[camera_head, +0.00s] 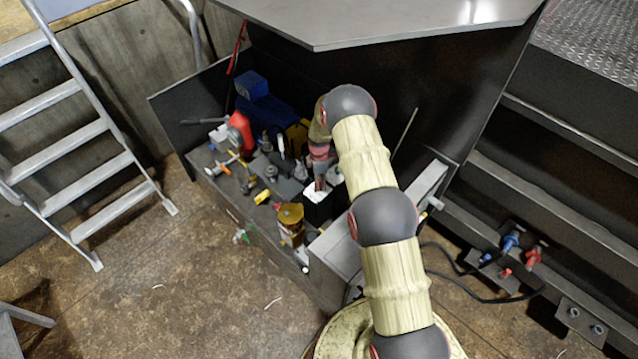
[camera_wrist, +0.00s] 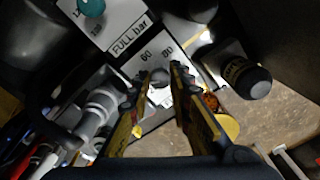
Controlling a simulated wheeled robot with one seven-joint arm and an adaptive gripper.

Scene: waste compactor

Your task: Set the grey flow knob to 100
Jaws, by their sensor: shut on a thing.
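The grey flow knob (camera_wrist: 159,76) shows as a small rounded grey shape between my fingertips in the wrist view. In the head view my gripper (camera_head: 321,160) reaches down into the machine's open compartment, and the knob cannot be made out there.
A teal knob (camera_wrist: 92,6) sits on a plate lettered "FULL bar". A black round cap (camera_wrist: 246,77) is right of my fingers, and grey fittings (camera_wrist: 98,110) are left. In the head view, a red part (camera_head: 241,132) and an amber-topped canister (camera_head: 290,218) crowd the compartment.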

